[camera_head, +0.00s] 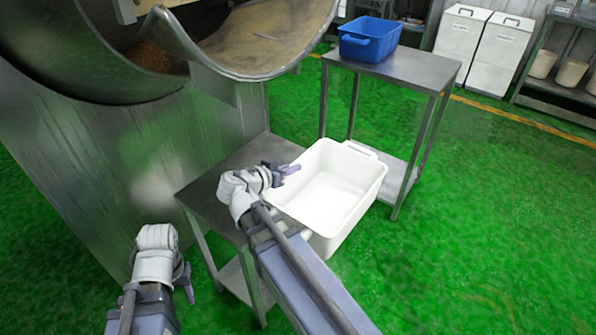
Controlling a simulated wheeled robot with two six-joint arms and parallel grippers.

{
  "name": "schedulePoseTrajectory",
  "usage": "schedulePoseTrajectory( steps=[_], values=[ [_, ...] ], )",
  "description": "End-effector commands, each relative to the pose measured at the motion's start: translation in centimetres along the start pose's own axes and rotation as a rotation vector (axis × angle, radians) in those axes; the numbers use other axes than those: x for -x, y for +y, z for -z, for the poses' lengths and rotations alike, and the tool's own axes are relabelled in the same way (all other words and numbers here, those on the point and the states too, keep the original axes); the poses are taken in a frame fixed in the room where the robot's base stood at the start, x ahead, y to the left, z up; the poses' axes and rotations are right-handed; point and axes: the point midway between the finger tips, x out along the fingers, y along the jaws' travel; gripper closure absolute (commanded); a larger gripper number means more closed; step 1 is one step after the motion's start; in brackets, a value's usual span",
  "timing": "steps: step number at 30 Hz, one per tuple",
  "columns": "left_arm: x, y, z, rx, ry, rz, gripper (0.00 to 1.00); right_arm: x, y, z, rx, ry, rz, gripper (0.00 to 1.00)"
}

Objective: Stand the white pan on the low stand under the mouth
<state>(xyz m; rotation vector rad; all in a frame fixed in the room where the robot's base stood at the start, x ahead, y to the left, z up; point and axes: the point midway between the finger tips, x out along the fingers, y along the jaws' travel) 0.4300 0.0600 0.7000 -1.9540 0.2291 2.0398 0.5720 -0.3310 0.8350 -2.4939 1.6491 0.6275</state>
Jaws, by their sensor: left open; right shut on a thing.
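The white pan (338,200) is an empty, open rectangular tub with a handle at its far right end. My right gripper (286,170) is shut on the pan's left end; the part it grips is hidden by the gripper. The pan is at the right edge of the low stand (206,190), mostly beyond its grey top; I cannot tell whether they touch. The drum's mouth (250,45), a curved metal lip, is above and behind the stand. My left gripper (187,287) is low at the left, open and empty, in front of the stand.
A taller metal table (415,65) with a blue tub (368,40) stands behind the pan, close to its far side. White bins (460,35) and a shelf with pots (572,75) are at the back right. The green floor (490,220) at the right is clear.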

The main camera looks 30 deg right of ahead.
Motion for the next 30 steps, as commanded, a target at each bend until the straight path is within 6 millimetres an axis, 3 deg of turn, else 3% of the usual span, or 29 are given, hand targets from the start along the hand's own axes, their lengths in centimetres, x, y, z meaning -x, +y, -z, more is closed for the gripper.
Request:
schedulePoseTrajectory(
  steps=[2,30],
  values=[
    [-0.6,0.1,0.0,0.0,0.0,0.0,0.5,-0.2,-0.9,-0.4,0.002,0.002,0.0,1.0],
    [-0.4,0.0,0.0,0.0,0.0,0.0,0.5,0.1,-9.4,1.1,0.003,0.002,0.0,1.0]
  ],
)
